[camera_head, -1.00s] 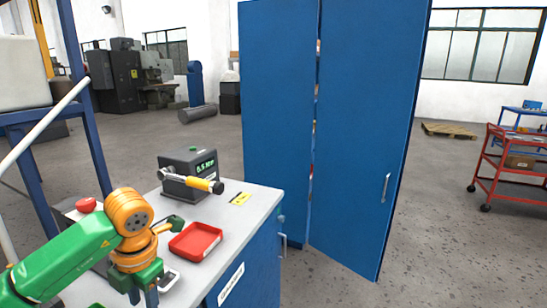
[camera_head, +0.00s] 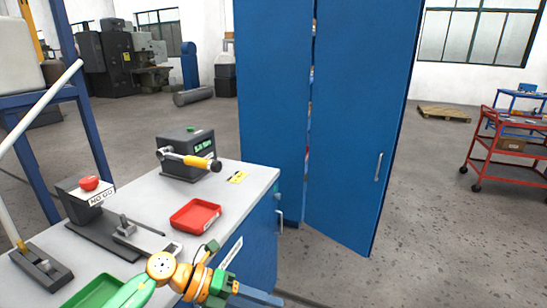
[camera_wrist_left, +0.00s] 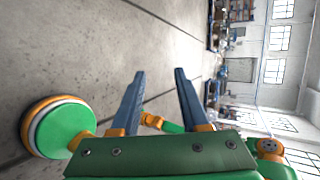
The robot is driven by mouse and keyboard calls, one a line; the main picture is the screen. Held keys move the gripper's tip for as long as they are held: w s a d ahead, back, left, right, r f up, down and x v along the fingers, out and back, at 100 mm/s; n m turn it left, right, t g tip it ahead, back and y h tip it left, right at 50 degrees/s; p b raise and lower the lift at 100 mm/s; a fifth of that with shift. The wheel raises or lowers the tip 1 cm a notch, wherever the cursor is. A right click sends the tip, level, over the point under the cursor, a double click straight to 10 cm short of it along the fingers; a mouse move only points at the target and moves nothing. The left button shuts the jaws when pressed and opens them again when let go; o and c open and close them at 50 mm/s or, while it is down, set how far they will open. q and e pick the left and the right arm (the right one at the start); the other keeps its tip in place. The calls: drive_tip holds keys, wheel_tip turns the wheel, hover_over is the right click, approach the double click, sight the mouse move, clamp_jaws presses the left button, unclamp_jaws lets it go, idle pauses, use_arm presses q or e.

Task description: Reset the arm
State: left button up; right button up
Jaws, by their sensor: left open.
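My left arm, green and orange, comes in at the bottom of the head view, in front of the grey workbench (camera_head: 140,200). Its left gripper (camera_head: 265,297) points right near the bottom edge, beside the bench's blue front. In the left wrist view the two dark blue fingers of the left gripper (camera_wrist_left: 160,72) stand wide apart with nothing between them. Beyond them are floor and parts of my own body. My right gripper cannot be made out in either view.
On the bench are a red tray (camera_head: 195,214), a green tray (camera_head: 92,290), a grey device with a yellow-handled tool (camera_head: 188,158) and a red-button box (camera_head: 88,188). A tall blue cabinet (camera_head: 345,120) stands behind. Floor is open right, before a red cart (camera_head: 512,150).

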use_arm(q)
drive_tip(key=w+a+f+n+t, duration=0.2)
drive_tip(key=w+f+n+t, duration=0.4)
drive_tip(key=f+n+t, duration=0.65)
drive_tip(key=s+a+f+n+y, duration=0.5)
drive_tip(key=a+f+n+y, duration=0.3)
drive_tip(key=f+n, duration=0.4)
drive_tip(key=s+a+f+n+g+y, duration=0.2)
drive_tip(key=s+a+f+n+g, duration=0.1)
drive_tip(key=s+f, duration=0.3)
drive_tip(key=s+a+f+n+g+y, duration=0.1)
drive_tip(key=s+a+f+n+g, duration=0.15)
drive_tip(key=s+f, duration=0.4)
drive_tip(key=s+f+n+g, duration=0.2)
drive_tip(key=s+g, duration=0.1)
drive_tip(key=s, duration=0.8)
drive_tip(key=s+a+f+n+g+y, duration=0.1)
drive_tip(key=s+f+n+g, duration=0.1)
drive_tip(key=s, duration=0.9)
drive_tip(key=shift+s+a+f+n+g, duration=0.2)
drive_tip(key=shift+s+n+g, duration=0.1)
drive_tip(key=shift+n+g, duration=0.15)
